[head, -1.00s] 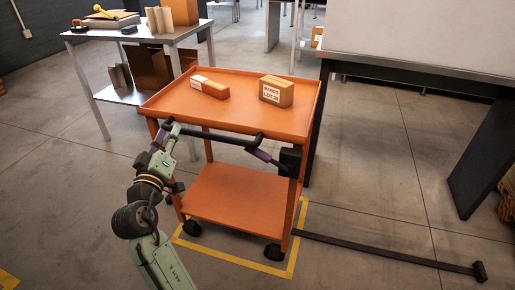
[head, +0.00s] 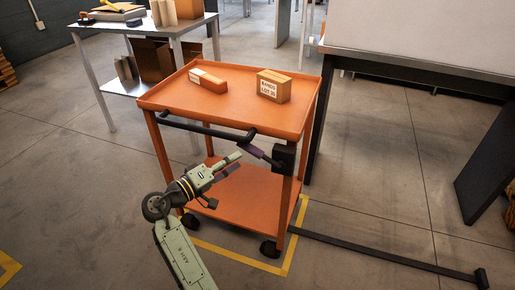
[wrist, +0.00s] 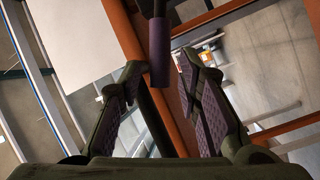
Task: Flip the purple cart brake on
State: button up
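The orange cart (head: 228,97) stands in front of me. A black brake housing (head: 284,158) is fixed near the top of its front right post. The brake lever, with a purple grip (head: 254,151), sticks out from it up and to the left. My gripper (head: 240,162) is just left of and slightly below the grip's end, apart from it. In the wrist view my gripper (wrist: 159,68) is open, and the purple grip (wrist: 160,52) shows between and beyond the fingertips. Nothing is held.
A black push bar (head: 205,128) runs along the cart's near edge, above my gripper. Two boxes, one labelled (head: 273,86), lie on the top tray. Yellow floor tape (head: 290,250) and a black floor rail (head: 370,258) lie by the wheels. A grey table (head: 150,38) stands behind left.

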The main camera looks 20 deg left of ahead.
aim_at(248, 151)
jog(key=p+x, duration=0.1)
jog(key=x, duration=0.7)
jog(key=shift+a, duration=0.1)
jog(key=shift+s, duration=0.1)
grip_shut()
dwell(0.4)
